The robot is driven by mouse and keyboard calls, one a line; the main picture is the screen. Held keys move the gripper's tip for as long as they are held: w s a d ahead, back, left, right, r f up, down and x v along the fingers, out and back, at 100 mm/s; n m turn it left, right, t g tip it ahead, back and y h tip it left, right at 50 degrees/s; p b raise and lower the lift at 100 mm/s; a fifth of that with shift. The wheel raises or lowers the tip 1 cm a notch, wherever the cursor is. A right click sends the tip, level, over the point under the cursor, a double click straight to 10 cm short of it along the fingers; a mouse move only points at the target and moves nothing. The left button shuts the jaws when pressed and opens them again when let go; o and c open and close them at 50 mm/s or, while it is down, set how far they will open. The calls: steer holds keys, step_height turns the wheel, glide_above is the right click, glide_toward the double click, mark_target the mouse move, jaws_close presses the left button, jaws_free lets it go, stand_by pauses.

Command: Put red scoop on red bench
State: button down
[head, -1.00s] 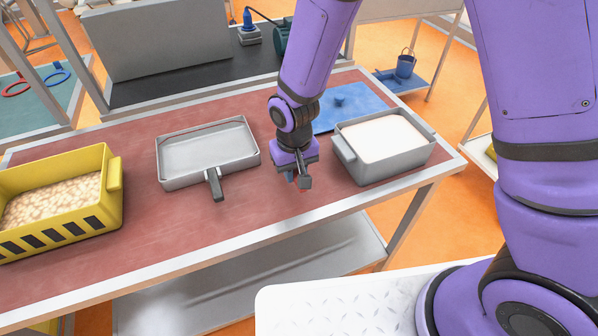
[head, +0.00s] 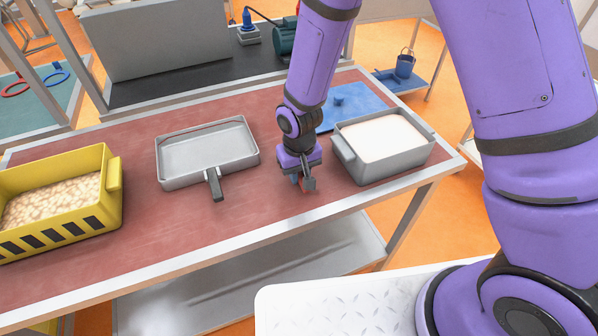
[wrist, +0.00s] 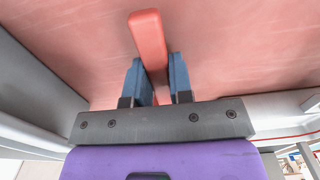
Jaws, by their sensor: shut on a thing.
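The red scoop shows as a red bar, seemingly its handle (wrist: 149,38), between the two blue fingers in the wrist view. My gripper (wrist: 157,62) is shut on it. In the head view my gripper (head: 302,180) is low over the front right part of the red bench (head: 135,228), between the grey pan and the grey bin. Only a small bit of red shows at the fingers there. The rest of the scoop is hidden, and I cannot tell whether it touches the bench top.
A grey bin of white material (head: 350,162) stands close right of my gripper. A grey pan with a handle (head: 214,186) lies to the left, and a yellow bin (head: 112,205) is farther left. A blue lidlike piece (head: 352,103) lies behind. Bare red top lies between pan and gripper.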

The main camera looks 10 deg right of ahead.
steer(key=c, duration=1)
jaws_free()
step_height(320, 180, up, 12)
steer(key=shift+r, duration=0.1)
